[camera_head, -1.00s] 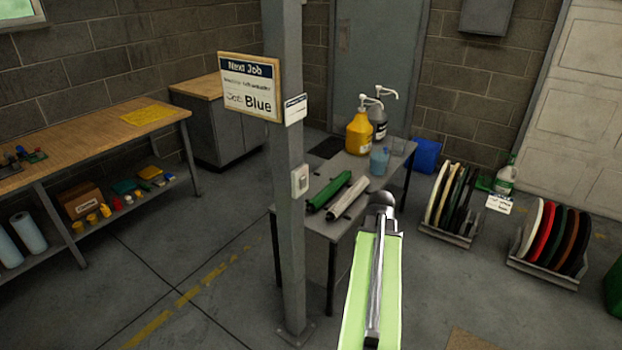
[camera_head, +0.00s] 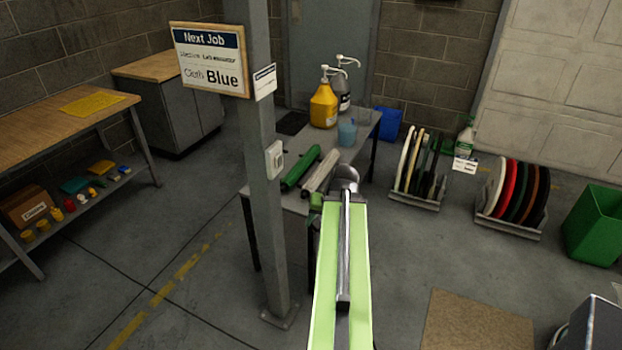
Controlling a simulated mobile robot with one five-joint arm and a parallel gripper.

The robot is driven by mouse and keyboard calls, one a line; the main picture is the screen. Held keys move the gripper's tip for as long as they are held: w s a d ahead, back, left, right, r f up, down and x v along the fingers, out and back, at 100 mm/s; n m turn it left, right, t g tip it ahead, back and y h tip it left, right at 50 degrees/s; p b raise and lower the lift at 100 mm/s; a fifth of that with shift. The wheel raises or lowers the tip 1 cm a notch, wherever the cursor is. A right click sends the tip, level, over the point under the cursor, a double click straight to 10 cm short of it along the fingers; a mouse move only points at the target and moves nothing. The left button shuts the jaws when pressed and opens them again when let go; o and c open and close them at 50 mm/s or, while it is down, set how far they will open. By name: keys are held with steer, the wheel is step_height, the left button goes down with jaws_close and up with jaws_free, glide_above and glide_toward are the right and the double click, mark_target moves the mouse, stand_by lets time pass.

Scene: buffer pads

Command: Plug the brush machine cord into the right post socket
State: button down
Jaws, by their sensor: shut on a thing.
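A grey post (camera_head: 262,210) stands left of centre. A small white socket box (camera_head: 274,160) is fixed to its right side at mid height. My arm (camera_head: 328,270), with a light green link, reaches up from the bottom centre to a rounded grey joint right of the post. My gripper is hidden beyond this joint, so its fingers and anything in them do not show. A dark grey machine part (camera_head: 597,325) is cut off at the bottom right corner, with a pale curved line beside it. I cannot tell if it is the brush machine or its cord.
A "Next Job" sign (camera_head: 210,60) reading Blue hangs on the post. Behind it, a grey table (camera_head: 345,150) holds rolls and pump bottles. Pad racks (camera_head: 508,226) and a green bin (camera_head: 593,225) stand at right. A brown mat (camera_head: 477,322) lies on the floor. A workbench (camera_head: 60,125) stands at left.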

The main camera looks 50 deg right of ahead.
steer(key=w+r+n+t+y+b, duration=0.1)
steer(key=w+r+n+t+b, duration=0.1)
steer(key=w+t, duration=0.2)
steer(key=n+t+y+b, duration=0.2)
steer(key=t+y+b, duration=0.2)
steer(key=t, duration=0.5)
glide_toward(280, 161)
steer(key=shift+x, duration=2.4)
steer(key=shift+w+a, duration=0.3)
steer(key=shift+w, duration=0.3)
steer(key=c, duration=0.6)
jaws_free()
